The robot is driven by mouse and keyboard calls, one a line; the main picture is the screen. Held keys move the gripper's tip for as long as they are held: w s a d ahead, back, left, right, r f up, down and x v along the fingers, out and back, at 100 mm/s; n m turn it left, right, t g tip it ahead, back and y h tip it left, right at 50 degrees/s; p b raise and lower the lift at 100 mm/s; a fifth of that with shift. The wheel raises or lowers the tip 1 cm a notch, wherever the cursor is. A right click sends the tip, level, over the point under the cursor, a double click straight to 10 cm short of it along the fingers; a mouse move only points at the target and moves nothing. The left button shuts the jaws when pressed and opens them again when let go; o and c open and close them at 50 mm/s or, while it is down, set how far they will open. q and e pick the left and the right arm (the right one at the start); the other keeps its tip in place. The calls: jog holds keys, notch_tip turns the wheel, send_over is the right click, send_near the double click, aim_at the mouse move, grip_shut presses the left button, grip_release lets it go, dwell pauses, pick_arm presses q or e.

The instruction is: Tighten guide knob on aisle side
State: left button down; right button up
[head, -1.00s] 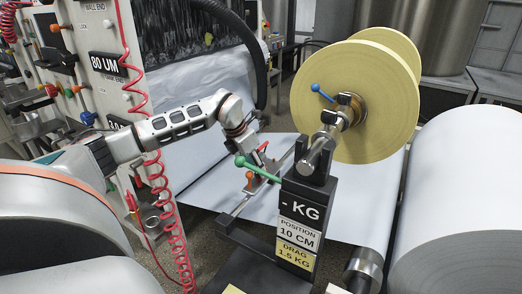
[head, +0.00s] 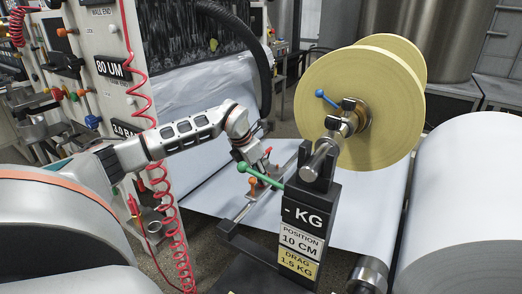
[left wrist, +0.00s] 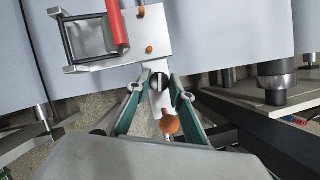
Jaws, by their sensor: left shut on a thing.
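In the left wrist view a small round knob (left wrist: 161,88), black with a pale stripe, sits on a narrow metal plate. My left gripper (left wrist: 162,76) has its two teal fingers closed in on this knob, one on each side. An orange ball knob (left wrist: 170,123) lies nearer the palm, between the fingers. In the head view my left gripper (head: 256,164) reaches down to the guide rail (head: 240,212) behind the dark post, and the knob is hidden there. An orange knob (head: 252,183) shows beside it. My right gripper is not in view.
A red coiled hose (head: 160,190) hangs by the panel at left. A red handle (left wrist: 117,28) stands close beyond the fingers.

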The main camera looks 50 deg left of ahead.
pick_arm(q)
jog(key=shift+a+f+m+h, duration=0.1)
jog(key=shift+m+h, duration=0.3)
jog(key=shift+m, duration=0.7)
jog(key=shift+m+g+h, duration=0.3)
jog(key=shift+m, duration=0.6)
jog(key=m+g+h+b, duration=0.1)
jog(key=m, duration=0.3)
jog(key=shift+w, duration=0.1)
jog(key=m+h, duration=0.1)
jog(key=m, duration=0.2)
jog(key=shift+a+g, duration=0.1)
jog(key=shift+g, duration=0.3)
jog(key=m+g, duration=0.1)
jog(key=m, duration=0.2)
jog(key=shift+w+h+b, duration=0.1)
jog(key=shift+h+b, duration=0.2)
jog(key=shift+m+g, duration=0.6)
jog(key=shift+m, duration=0.8)
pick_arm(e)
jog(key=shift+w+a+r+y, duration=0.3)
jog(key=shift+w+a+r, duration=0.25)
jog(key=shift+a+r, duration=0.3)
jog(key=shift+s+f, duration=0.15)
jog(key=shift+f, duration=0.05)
